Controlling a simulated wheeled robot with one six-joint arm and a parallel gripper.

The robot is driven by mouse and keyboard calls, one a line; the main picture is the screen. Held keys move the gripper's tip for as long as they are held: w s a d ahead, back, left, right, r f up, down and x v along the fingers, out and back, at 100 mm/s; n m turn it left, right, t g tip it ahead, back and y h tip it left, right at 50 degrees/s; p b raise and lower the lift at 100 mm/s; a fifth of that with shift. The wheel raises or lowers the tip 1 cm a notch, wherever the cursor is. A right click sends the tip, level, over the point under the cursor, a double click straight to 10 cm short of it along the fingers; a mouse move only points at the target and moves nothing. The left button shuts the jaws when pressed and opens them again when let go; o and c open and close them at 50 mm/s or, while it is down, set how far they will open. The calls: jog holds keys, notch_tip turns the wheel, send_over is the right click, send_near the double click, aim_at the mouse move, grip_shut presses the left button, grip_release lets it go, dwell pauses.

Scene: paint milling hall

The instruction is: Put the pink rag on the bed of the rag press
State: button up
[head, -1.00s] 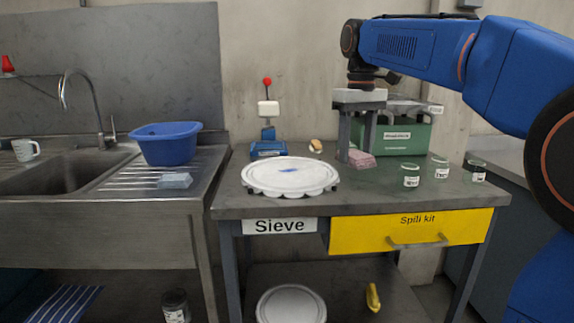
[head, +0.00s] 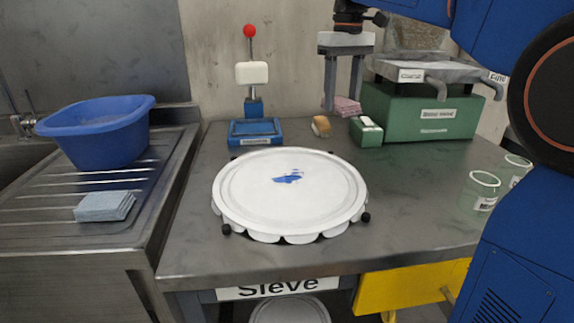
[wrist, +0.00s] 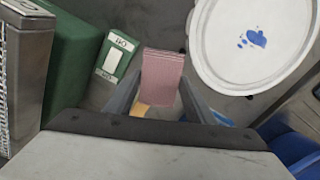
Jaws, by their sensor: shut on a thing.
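The pink rag (head: 346,106) is between the fingers of my gripper (head: 341,103), which is shut on it. In the wrist view the rag (wrist: 162,75) shows as a ribbed pink block between the two grey fingers. It seems to be held above the back of the table. The rag press (head: 251,74) stands to the left of my gripper, with a red ball on top, a white block below it and a blue base. Its bed (head: 255,128), on the blue base, looks clear of any rag.
A round white sieve lid (head: 290,190) with a blue stain fills the table's middle. A tan brush or sponge (head: 321,126) and small green-white box (head: 366,131) lie near the rag. A green machine (head: 420,112) and glass jars (head: 478,190) stand right. A blue basin (head: 97,135) is left.

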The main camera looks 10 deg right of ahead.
aim_at(336, 147)
jog(key=shift+w+f, duration=0.15)
jog(key=shift+f, duration=4.85)
jog(key=shift+f, duration=0.1)
jog(key=o, duration=0.7)
jog(key=shift+c, duration=0.2)
